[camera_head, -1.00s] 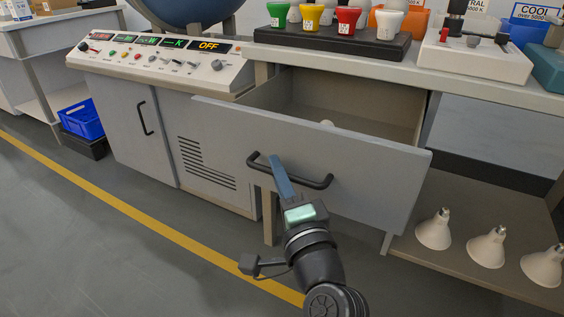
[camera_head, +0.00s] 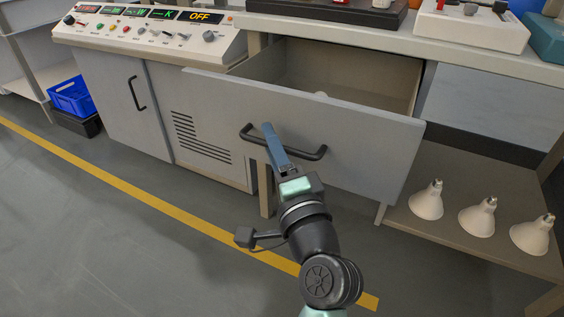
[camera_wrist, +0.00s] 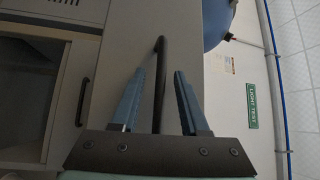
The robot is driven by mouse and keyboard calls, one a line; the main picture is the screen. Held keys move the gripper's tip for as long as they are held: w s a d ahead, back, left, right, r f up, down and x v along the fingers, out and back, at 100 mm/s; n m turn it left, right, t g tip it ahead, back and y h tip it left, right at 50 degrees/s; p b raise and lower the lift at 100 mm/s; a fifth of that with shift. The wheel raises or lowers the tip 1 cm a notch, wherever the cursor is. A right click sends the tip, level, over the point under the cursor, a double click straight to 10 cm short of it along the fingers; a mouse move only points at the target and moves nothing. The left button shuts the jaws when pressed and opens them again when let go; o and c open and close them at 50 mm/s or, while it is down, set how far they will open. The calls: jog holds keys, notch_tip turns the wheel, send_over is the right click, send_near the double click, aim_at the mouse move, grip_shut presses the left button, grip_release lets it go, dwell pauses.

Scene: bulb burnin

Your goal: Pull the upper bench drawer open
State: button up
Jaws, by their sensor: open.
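The upper bench drawer (camera_head: 350,135) stands pulled out from under the bench top, its inside showing behind the grey front. Something small and pale (camera_head: 321,94) shows just over the front's top edge. The black bar handle (camera_head: 308,153) is on the drawer front. My gripper (camera_head: 268,130) is at the handle's left part. In the wrist view my gripper (camera_wrist: 158,95) is open, with the handle bar (camera_wrist: 160,75) between its two blue fingers and space on both sides. Whether a finger touches the bar cannot be told.
A control panel (camera_head: 150,32) reading OFF is on the left above a cabinet door with a black handle (camera_head: 137,93). Several bulbs (camera_head: 427,200) stand on the lower shelf (camera_head: 465,235) at right. A blue crate (camera_head: 72,97) is far left. The floor in front is clear.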

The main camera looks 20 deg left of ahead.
jog(key=p+v, duration=0.2)
jog(key=v, duration=1)
jog(key=shift+s+d+p, duration=0.2)
jog(key=shift+s+p, duration=0.1)
